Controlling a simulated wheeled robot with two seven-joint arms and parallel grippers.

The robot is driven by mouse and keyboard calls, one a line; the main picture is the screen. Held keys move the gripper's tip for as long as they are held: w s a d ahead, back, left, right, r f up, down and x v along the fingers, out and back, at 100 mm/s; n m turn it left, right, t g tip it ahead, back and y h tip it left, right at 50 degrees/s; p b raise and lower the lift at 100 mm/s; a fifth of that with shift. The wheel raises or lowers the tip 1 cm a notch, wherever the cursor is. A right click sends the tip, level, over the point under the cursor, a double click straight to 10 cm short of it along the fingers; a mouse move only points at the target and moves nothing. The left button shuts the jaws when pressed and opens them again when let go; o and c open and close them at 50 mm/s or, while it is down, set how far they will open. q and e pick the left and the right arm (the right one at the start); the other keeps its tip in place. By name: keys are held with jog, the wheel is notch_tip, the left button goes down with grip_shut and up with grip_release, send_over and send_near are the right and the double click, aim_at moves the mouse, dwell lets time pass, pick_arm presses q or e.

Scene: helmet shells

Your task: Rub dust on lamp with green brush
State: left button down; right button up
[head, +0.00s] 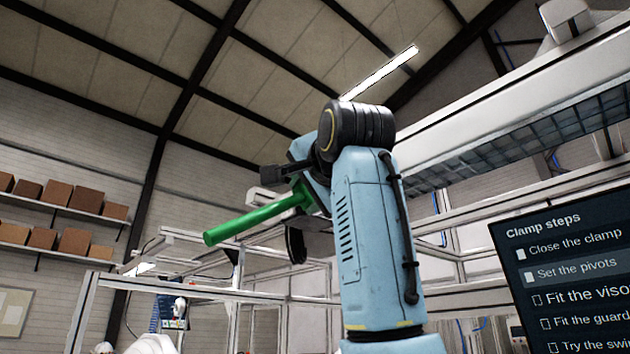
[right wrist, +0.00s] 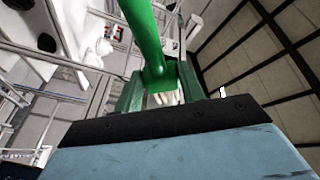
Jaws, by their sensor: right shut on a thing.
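The green brush (head: 258,219) is held in my right gripper (head: 303,196), its green handle sticking out to the left and slightly down. In the right wrist view the green handle (right wrist: 143,35) runs up from between the fingers (right wrist: 158,92), which are shut on it. My right arm is raised, with the gripper high in front of the ceiling and wall. A long bright light fitting (head: 380,73) hangs at the ceiling, above and behind the arm; I cannot tell if it is the task's lamp. My left gripper is not in view.
A dark screen (head: 570,270) with clamp steps stands at the right. A white overhead beam with a blue mesh (head: 520,140) crosses the upper right. White frames (head: 200,285) stand behind the arm. Shelves with boxes (head: 57,194) line the left wall. Open air lies left of the brush.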

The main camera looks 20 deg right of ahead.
aim_at(280, 203)
jog(key=shift+w+a, duration=0.15)
jog(key=shift+w, duration=0.4)
jog(key=shift+s+a, duration=0.25)
jog(key=shift+a, duration=0.45)
jog(key=shift+s+a, duration=0.3)
jog(key=shift+a, duration=0.45)
jog(key=shift+s+a, duration=0.25)
jog(key=shift+a, duration=0.45)
jog(key=shift+s+a, duration=0.25)
jog(key=shift+a, duration=0.45)
jog(key=shift+s+a+p, duration=0.2)
jog(key=shift+s+a, duration=0.1)
jog(key=shift+a, duration=0.45)
jog(key=shift+s+a+p, duration=0.15)
jog(key=shift+s+a, duration=0.1)
jog(key=shift+a, duration=0.45)
jog(key=shift+w+d, duration=0.1)
jog(key=shift+d, duration=0.1)
